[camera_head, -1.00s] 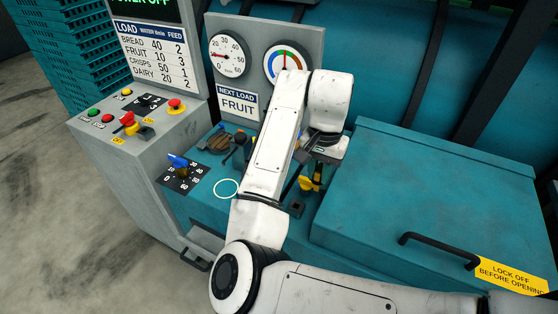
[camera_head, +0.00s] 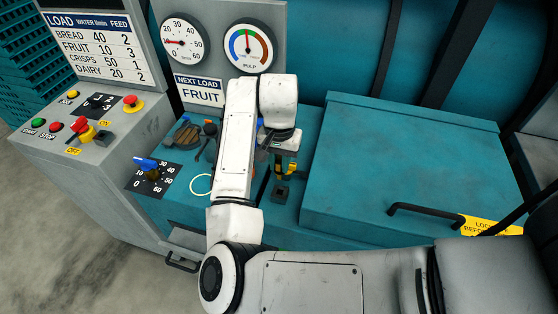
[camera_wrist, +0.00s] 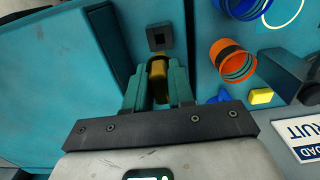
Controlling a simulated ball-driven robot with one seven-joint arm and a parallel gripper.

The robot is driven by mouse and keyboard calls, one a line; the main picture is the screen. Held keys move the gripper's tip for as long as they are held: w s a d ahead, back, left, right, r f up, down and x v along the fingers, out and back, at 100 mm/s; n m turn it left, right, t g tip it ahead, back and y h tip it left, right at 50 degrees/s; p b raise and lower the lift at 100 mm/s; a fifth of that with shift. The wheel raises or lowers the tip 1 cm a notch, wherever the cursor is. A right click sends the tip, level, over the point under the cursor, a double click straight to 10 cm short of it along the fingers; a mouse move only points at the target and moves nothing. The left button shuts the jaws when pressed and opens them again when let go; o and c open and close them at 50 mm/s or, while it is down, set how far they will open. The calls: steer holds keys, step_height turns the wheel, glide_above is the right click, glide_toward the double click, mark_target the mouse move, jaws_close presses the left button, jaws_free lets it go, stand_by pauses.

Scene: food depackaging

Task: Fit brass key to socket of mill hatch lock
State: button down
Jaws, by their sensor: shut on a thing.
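My gripper (camera_wrist: 159,88) is shut on the brass key (camera_wrist: 159,70), which sits between its teal fingers in the wrist view. The yellow-gold key also shows below my wrist in the head view (camera_head: 287,171). The lock socket is a small dark block with a square hole (camera_wrist: 159,37), just beyond the key's end in the wrist view. It shows below the key in the head view (camera_head: 281,193). Key and socket look close and roughly in line; whether they touch I cannot tell. The teal mill hatch (camera_head: 400,165) is closed, right of the socket.
The hatch has a black handle (camera_head: 425,212) and a yellow lock-off label (camera_head: 490,226). A blue-handled dial (camera_head: 148,166) is at the left. An orange cylindrical part (camera_wrist: 232,62) and a blue one (camera_wrist: 240,8) stand right of the socket in the wrist view.

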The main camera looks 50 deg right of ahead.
mark_target(280, 176)
steer(key=shift+r, duration=0.1)
steer(key=shift+f+b, duration=1.6)
steer(key=shift+f, duration=1.4)
steer(key=shift+s+p, duration=0.1)
steer(key=shift+p, duration=0.6)
steer(key=shift+f+b, duration=1.1)
steer(key=shift+f, duration=0.9)
steer(key=c, duration=0.9)
jaws_free()
step_height(280, 176, up, 11)
steer(key=shift+f, duration=0.1)
